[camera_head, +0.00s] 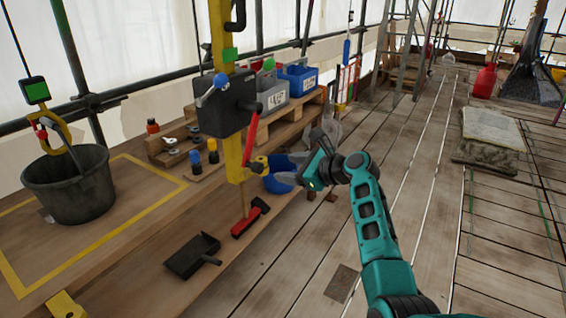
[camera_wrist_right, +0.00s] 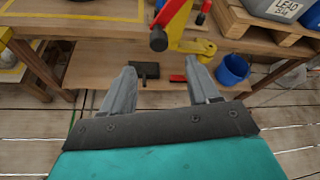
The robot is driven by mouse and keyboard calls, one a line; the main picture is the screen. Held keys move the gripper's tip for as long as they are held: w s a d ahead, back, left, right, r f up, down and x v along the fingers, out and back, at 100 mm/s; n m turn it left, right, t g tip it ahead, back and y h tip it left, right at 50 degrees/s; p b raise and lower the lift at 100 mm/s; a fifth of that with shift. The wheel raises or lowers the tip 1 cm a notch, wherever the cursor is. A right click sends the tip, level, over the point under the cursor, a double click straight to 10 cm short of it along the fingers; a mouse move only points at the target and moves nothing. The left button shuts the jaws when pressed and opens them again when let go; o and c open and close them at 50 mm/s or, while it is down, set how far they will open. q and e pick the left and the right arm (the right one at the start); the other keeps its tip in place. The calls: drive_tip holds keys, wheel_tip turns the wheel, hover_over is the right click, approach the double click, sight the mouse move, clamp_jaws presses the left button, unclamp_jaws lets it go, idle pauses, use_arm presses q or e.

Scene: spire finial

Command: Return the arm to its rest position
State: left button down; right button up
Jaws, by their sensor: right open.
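My right arm, teal and black, reaches up from the bottom right in the head view. Its gripper (camera_head: 300,165) is beside the yellow post, near the red lever (camera_head: 251,138). In the right wrist view the two grey fingers of my right gripper (camera_wrist_right: 160,85) stand wide apart with nothing between them. The red lever (camera_wrist_right: 170,22) and the yellow bracket (camera_wrist_right: 190,45) show beyond the fingertips; the fingers look clear of them. My left gripper is not in view.
A wooden bench (camera_head: 120,250) runs along the left with a black bucket (camera_head: 70,185) on it. A blue bucket (camera_head: 282,176), a dustpan (camera_head: 192,256) and a red brush (camera_head: 246,224) are near the post. Plank floor (camera_head: 420,150) is open around my arm; a stacked slab pile (camera_head: 490,128) lies right.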

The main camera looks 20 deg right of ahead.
drive_tip(key=s+d+f+n+g+h, duration=0.15)
drive_tip(key=s+f+n+h, duration=0.35)
drive_tip(key=s+f+n, duration=0.95)
drive_tip(key=s+a+f+n, duration=0.2)
drive_tip(key=s+a+n, duration=0.1)
drive_tip(key=s, duration=0.3)
drive_tip(key=s+a+f+n, duration=0.2)
drive_tip(key=s+n, duration=0.4)
drive_tip(key=s, duration=0.1)
drive_tip(key=s+a+f+n, duration=0.3)
drive_tip(key=s+n, duration=0.2)
drive_tip(key=s, duration=0.2)
drive_tip(key=shift+a, duration=0.3)
drive_tip(key=shift+s+f, duration=0.1)
drive_tip(key=shift+f, duration=0.05)
drive_tip(key=shift+c, duration=0.2)
